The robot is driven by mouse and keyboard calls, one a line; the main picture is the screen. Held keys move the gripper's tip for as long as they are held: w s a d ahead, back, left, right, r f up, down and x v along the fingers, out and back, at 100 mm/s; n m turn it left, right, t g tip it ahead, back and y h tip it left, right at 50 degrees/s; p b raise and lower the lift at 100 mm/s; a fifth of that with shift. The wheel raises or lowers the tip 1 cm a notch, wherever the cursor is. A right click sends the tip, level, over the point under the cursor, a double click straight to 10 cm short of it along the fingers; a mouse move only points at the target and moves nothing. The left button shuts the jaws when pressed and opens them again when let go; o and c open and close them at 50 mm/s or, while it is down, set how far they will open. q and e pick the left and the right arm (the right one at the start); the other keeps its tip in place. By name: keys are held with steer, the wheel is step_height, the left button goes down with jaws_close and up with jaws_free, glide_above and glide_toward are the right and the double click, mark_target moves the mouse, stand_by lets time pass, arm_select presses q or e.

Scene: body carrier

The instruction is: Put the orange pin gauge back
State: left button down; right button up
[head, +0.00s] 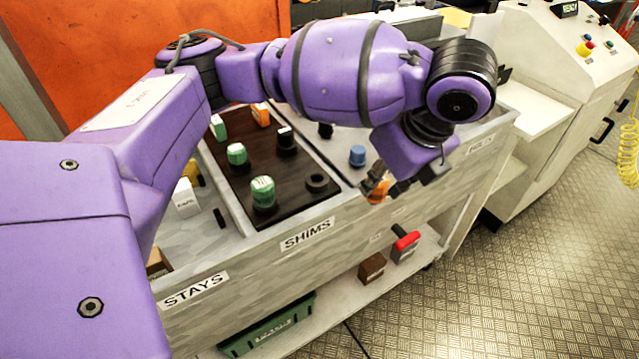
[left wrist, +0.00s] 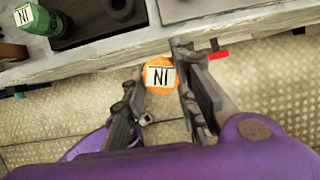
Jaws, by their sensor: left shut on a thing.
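My left gripper (head: 388,188) is shut on the orange pin gauge (head: 375,188), just in front of the cart's front wall near the rim. In the left wrist view the orange gauge (left wrist: 161,76) sits between the two fingers, its white label facing the camera. A dark brown board (head: 226,188) in the section marked SHIMS holds several green, black and orange pieces. An open black ring (head: 317,182) is at the board's front right corner. My right gripper is not in view.
A blue piece (head: 357,155) stands in the section right of the board. A low shelf below carries a red-handled tool (head: 406,241), a brown block (head: 371,267) and a green crate (head: 268,328). A white console (head: 560,60) stands at the right, with clear metal floor before it.

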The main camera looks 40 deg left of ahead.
arm_select(q)
step_height(320, 180, up, 11)
steer(key=w+m+t+h+b, duration=0.2)
steer(key=m+t+h+b, duration=0.15)
steer(key=m, duration=1.05)
steer(key=shift+m+g+h, duration=0.3)
steer(key=shift+g+h, duration=0.15)
steer(key=shift+h, duration=0.1)
steer(key=a+f, duration=0.4)
steer(key=s+a+f, duration=0.1)
steer(key=a+f, duration=0.3)
steer(key=a, duration=0.1)
steer(key=a+f, duration=0.5)
steer(key=shift+s+a+p, duration=0.15)
steer(key=shift+s+p, duration=0.15)
steer(key=shift+s, duration=0.05)
steer(key=shift+r, duration=0.1)
